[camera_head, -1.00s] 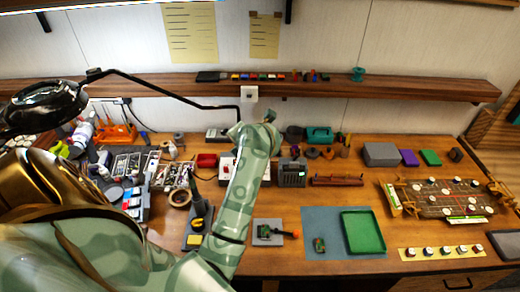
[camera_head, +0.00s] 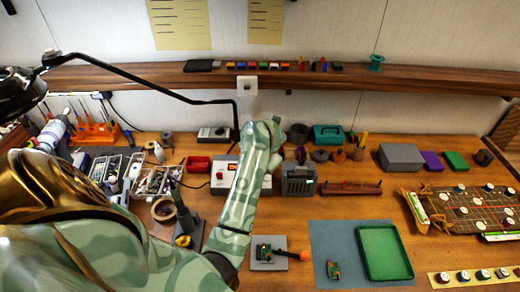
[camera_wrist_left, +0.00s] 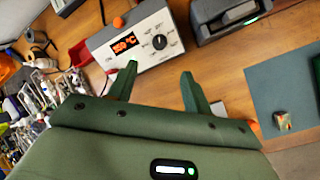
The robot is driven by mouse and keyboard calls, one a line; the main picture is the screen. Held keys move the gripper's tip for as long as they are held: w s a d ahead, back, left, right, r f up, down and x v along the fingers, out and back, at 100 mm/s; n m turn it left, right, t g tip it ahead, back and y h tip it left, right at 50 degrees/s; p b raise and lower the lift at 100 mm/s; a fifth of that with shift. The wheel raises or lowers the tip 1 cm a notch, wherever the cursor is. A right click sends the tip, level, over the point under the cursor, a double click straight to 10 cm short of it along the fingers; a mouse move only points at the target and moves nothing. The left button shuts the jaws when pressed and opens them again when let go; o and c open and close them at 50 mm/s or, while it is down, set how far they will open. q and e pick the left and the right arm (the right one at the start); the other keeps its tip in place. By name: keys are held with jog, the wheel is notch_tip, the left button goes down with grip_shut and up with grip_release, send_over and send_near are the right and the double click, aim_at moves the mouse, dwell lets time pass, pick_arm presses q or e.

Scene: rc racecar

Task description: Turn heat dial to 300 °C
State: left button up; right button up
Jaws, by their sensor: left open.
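The heat station is a white-and-grey box (camera_wrist_left: 135,38) in the upper middle of the left wrist view. Its orange display (camera_wrist_left: 124,43) appears to read 150 °C. The round black heat dial (camera_wrist_left: 159,42) sits right of the display, with small marks around it. In the head view the station (camera_head: 223,162) is partly hidden behind my left arm, and the dial cannot be made out. My left gripper (camera_wrist_left: 160,78) is open, its two green fingers apart and empty. The dial lies beyond the fingertips, not between them. My right gripper is not in view.
A dark grey device (camera_head: 298,179) stands close to the station's right. A red bin (camera_head: 198,163) and a soldering iron in its stand (camera_head: 185,220) are to the left. A blue mat (camera_head: 325,240) with a green tray (camera_head: 384,251) lies front right. A shelf (camera_head: 420,80) runs behind.

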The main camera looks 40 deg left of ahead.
pick_arm(q)
jog(key=b+x, duration=0.2)
jog(key=x, duration=1)
jog(key=shift+f+b, duration=0.1)
jog(key=shift+b, duration=0.3)
jog(key=shift+x, duration=0.85)
jog(key=shift+c, duration=0.3)
jog(key=c, duration=0.9)
